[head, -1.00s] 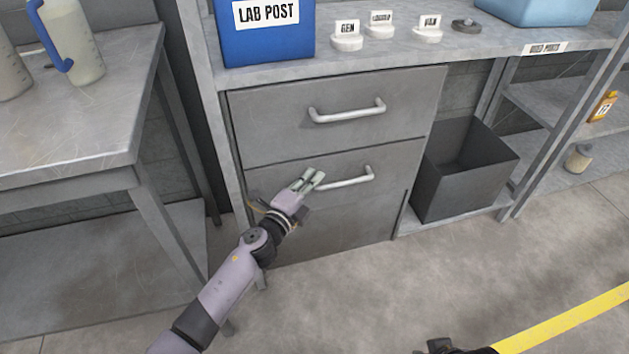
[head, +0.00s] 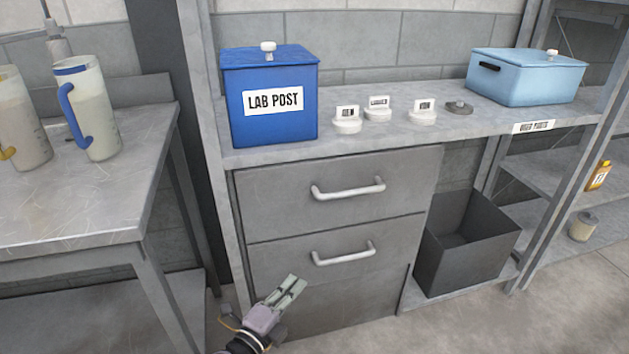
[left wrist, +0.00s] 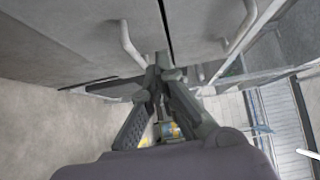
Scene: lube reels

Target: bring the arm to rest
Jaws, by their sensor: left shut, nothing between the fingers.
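My left gripper (head: 290,290) is low in the head view, in front of the lower part of the grey drawer cabinet. It is shut and empty, with its fingers together. In the left wrist view the gripper (left wrist: 155,75) also shows, its fingertips meeting near the drawer fronts. The upper drawer (head: 290,202) and the lower drawer (head: 285,258) both look closed. The lower drawer's handle (head: 343,255) is above and to the right of the fingertips, apart from them. My right gripper is not in the head view.
On the counter stand a blue LAB POST box (head: 270,125), several small white labelled stands and a light blue box (head: 525,78). A dark open bin (head: 460,260) stands right of the drawers. A metal table (head: 90,205) with jugs (head: 88,115) is at left.

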